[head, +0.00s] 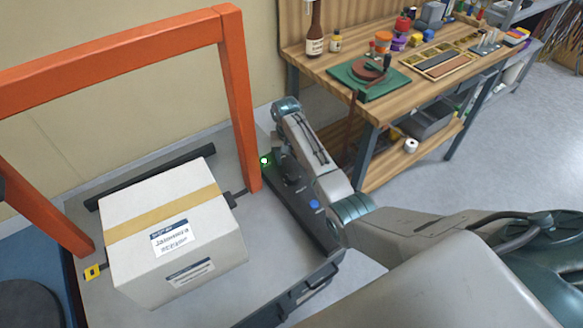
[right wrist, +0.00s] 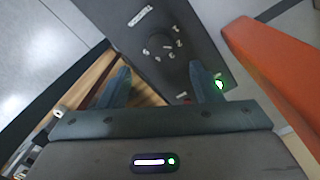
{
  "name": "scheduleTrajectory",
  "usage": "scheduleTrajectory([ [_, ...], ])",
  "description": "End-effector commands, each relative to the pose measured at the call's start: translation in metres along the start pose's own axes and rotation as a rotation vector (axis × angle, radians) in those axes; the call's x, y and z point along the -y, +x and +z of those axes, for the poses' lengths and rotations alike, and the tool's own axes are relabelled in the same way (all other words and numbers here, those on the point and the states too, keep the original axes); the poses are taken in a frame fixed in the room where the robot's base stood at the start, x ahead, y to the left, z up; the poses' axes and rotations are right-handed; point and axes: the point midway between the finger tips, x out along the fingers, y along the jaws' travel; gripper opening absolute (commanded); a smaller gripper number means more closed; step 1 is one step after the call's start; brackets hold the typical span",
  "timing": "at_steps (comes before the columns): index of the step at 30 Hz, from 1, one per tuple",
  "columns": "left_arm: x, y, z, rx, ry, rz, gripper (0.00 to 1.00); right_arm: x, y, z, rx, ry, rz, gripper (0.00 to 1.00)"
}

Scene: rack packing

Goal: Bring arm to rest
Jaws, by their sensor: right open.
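My left gripper is not in view.
A taped, labelled white box (head: 175,235) sits inside the orange frame (head: 238,100), between dark rails (head: 300,205). The orange post also shows in the right wrist view (right wrist: 275,75). A wooden workbench (head: 400,100) with bottles and tools stands behind my right arm. Grey floor is clear at right.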

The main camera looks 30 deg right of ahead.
Motion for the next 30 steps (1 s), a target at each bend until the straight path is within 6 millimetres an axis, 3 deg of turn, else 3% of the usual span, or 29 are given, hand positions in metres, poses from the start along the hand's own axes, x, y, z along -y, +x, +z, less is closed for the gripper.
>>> scheduleTrajectory([
  [7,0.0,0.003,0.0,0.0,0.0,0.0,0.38,0.0,-0.021,0.0,0.0,0.0,0.0,0.58],
  [23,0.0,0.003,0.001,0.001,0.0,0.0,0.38,-0.001,-0.02,0.002,0.0,-0.002,0.001,0.58],
  [26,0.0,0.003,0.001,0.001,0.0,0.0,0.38,-0.005,-0.01,0.012,-0.01,-0.016,0.001,0.58],
  [30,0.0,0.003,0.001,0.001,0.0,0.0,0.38,-0.018,0.015,0.049,-0.044,-0.068,0.0,0.58],
])
